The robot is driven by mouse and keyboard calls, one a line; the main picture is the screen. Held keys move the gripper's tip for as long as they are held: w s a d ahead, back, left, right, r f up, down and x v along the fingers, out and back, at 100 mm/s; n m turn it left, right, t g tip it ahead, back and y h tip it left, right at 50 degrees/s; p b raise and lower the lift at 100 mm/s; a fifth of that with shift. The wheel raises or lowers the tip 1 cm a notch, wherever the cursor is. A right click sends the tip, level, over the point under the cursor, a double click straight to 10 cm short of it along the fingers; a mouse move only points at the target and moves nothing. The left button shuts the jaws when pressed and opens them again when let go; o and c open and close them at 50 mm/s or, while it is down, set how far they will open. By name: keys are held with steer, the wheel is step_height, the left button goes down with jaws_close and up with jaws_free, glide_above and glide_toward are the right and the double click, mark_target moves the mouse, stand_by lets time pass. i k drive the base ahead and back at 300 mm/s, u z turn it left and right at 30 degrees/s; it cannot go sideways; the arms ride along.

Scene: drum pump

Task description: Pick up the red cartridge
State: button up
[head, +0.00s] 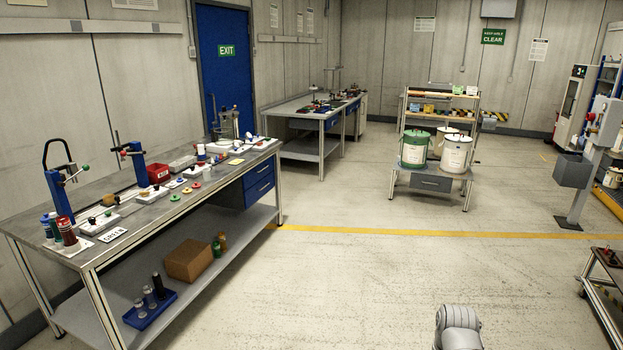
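A red cartridge (66,231) with a dark lower part stands upright at the near left end of the long workbench (150,214). A blue-grey cartridge (46,228) and a green-topped one (56,229) stand close beside it; the three overlap in this view, so I cannot tell whether they touch. A grey rounded part of my arm shows at the bottom edge, well to the right of the bench. My gripper is not in view.
A blue press (58,192) stands just behind the cartridges. A white fixture (100,222), a labelled plate (113,235) and a red bin (158,172) are along the bench. Open floor (350,285) lies right of the bench. A dark table (608,262) stands at the right edge.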

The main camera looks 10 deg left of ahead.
mark_target(65, 227)
steer(key=i, duration=1.25)
steer(key=u, duration=2.55)
steer(key=i, duration=0.2)
steer(key=u, duration=0.35)
